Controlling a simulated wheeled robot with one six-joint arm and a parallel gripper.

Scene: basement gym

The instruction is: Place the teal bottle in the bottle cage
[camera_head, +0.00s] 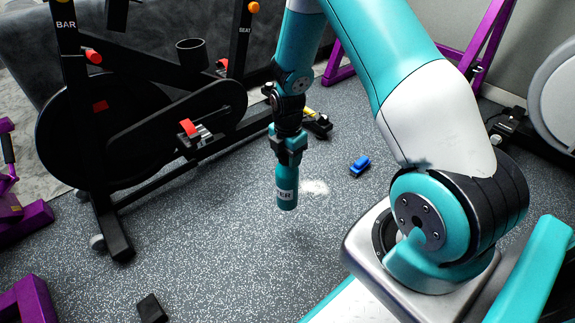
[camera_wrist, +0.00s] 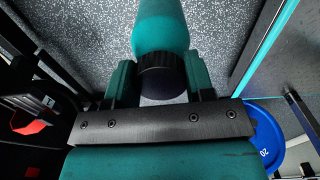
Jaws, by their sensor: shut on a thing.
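The teal bottle (camera_head: 286,190) hangs upright below my gripper (camera_head: 289,152), above the speckled floor in the head view. The bottle cage, a black open-topped cup (camera_head: 191,53), is on the exercise bike's frame, left of and farther back than my gripper. The inside of the cage is mostly hidden.
The exercise bike (camera_head: 142,128), with red-strapped pedals, fills the left side. A small blue object (camera_head: 360,165) and a white patch (camera_head: 314,187) are on the floor. A dark block (camera_head: 152,308) lies at the front. A blue disc (camera_wrist: 265,136) shows in the wrist view.

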